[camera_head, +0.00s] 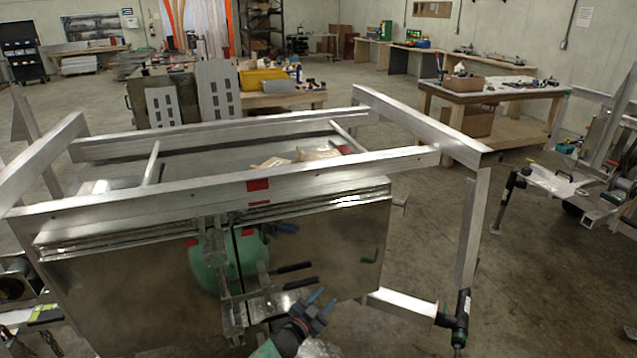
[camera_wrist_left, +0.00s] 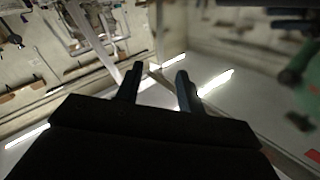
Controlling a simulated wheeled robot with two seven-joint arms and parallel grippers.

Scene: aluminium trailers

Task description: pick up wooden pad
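Two small tan pieces, which look like wooden pads, lie inside the trailer bed behind its front rail: one at left (camera_head: 270,163) and one at right (camera_head: 318,155). The rail partly hides both, so their full shape is unclear. My left gripper (camera_head: 322,304) is low in front of the trailer's shiny panel, well below and in front of the tan pieces. Its two fingers are apart with nothing between them. The fingers also show apart and empty in the left wrist view (camera_wrist_left: 158,80). No wooden pad is clear in that view. My right gripper is not in view.
The aluminium trailer frame (camera_head: 330,177) stands close ahead, with rails around its bed. Black-handled latches (camera_head: 290,284) stick out from the panel near my left gripper. A wooden workbench (camera_head: 485,92) stands behind at right. Open concrete floor lies right of the trailer.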

